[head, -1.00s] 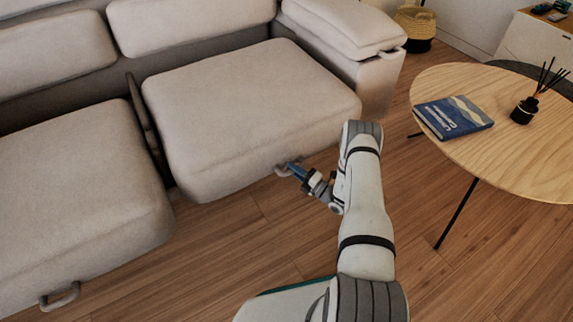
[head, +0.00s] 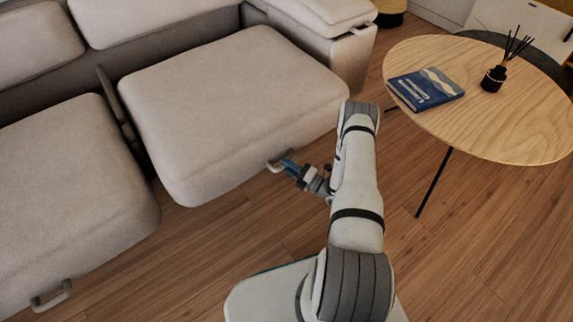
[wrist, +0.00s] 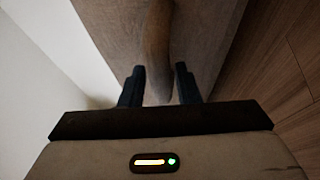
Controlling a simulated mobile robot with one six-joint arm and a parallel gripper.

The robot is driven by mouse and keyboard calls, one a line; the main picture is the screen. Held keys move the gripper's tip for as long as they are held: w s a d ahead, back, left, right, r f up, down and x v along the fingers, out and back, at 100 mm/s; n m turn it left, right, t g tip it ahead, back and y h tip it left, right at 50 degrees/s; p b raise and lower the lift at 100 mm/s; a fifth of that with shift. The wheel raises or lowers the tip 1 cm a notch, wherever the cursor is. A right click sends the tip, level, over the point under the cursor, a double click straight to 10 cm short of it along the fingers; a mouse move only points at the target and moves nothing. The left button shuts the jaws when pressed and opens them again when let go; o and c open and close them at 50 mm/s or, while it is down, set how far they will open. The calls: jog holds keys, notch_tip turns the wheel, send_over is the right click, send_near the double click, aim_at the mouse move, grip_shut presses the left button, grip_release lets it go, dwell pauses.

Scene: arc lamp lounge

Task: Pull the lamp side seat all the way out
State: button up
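Two light grey sofa seats show in the head view. The right seat (head: 230,105) has its front edge standing out past the foot of the sofa's right arm. A grey loop handle (head: 274,165) sits low on its front face. My gripper (head: 287,164) is at this handle.
A round wooden table (head: 500,125) on thin dark legs stands right of my arm. It carries a blue book (head: 426,88) and a reed diffuser (head: 493,79). The sofa arm (head: 345,55) borders the right seat. The wooden floor (head: 215,240) in front of the seat is bare.

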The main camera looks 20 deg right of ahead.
jog(key=shift+o, duration=1.1)
jog(key=shift+w, duration=0.15)
jog(key=p+v, duration=0.1)
jog(key=v, duration=0.6)
jog(key=shift+s+d+p, duration=0.15)
jog(key=shift+s+p, duration=0.2)
jog(key=shift+p, duration=0.05)
